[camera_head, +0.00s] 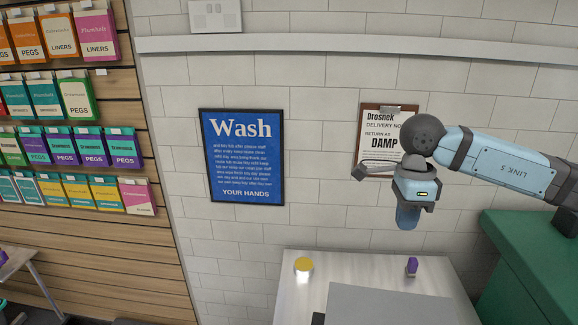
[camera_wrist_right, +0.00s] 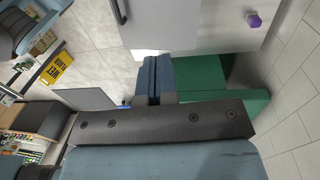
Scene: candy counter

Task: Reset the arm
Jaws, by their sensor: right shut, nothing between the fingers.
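My right arm enters the head view from the right and bends at the wrist. My right gripper (camera_head: 408,222) hangs down in front of the tiled wall, above the white counter. It is shut and empty. In the right wrist view its two blue fingers (camera_wrist_right: 155,78) lie together with nothing between them. My left gripper is in neither view.
The white counter (camera_head: 455,280) carries a yellow-topped item (camera_head: 304,265), a purple-topped item (camera_head: 412,267) and a grey panel (camera_head: 385,307). A green cabinet (camera_head: 530,260) stands right. A clipboard (camera_head: 378,125) hangs behind the arm. A yellow floor sign (camera_wrist_right: 56,68) shows in the wrist view.

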